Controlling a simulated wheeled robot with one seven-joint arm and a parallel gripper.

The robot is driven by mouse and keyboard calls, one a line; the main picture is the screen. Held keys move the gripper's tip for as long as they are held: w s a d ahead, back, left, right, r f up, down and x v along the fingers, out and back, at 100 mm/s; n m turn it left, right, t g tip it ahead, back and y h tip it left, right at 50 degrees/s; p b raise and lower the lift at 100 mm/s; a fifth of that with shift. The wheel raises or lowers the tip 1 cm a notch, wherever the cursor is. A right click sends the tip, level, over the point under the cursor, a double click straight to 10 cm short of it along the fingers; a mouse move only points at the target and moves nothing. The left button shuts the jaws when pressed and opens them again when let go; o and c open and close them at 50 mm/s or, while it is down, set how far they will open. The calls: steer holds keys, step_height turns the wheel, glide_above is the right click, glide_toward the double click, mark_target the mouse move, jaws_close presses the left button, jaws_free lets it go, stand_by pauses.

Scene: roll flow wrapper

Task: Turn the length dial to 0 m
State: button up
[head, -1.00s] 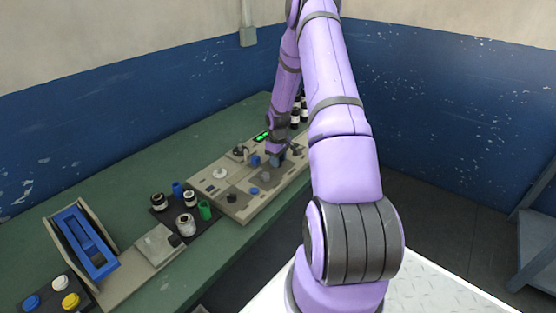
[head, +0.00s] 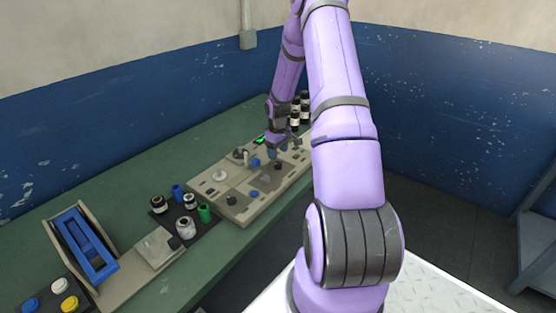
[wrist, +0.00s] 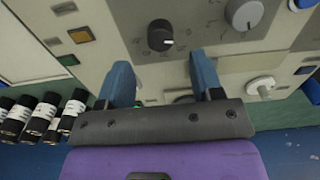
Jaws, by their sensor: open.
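The control panel (head: 213,195) lies on the green bench, with several knobs and buttons. In the wrist view a black round knob (wrist: 160,36) with a white mark stands just beyond my fingertips. A larger grey dial (wrist: 244,12) with a pointer line is to its right, and a white knob (wrist: 263,86) sits right of my right finger. I cannot read which one is the length dial. My gripper (wrist: 162,72) is open, with nothing between its blue-grey fingers. In the head view my gripper (head: 278,152) hangs over the panel's far part, beside a green display (head: 260,139).
Several dark bottles with white labels (wrist: 43,115) stand beside the panel, left of my gripper in the wrist view. A dark tray with jars (head: 186,227) and a blue-framed holder (head: 85,245) stand nearer on the bench.

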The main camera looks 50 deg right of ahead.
mark_target(278, 163)
steer(key=shift+r, duration=2.8)
steer(key=s+a+r+t+h, duration=0.1)
steer(key=s+a+r, duration=0.1)
steer(key=a+r, duration=0.95)
steer(key=s+a+r+t+h, duration=0.1)
steer(key=s+a+r, duration=0.2)
steer(key=a+r, duration=0.85)
steer(key=s+a+r+t, duration=0.1)
steer(key=s+a+r, duration=0.2)
steer(key=s, duration=0.4)
steer(key=s+a+r+t+y, duration=0.1)
steer(key=s+a+r, duration=0.3)
steer(key=s+a, duration=0.1)
steer(key=s+a+r+m+t+y, duration=0.1)
steer(key=s+a+r, duration=0.3)
steer(key=s, duration=0.4)
steer(key=shift+s, duration=0.35)
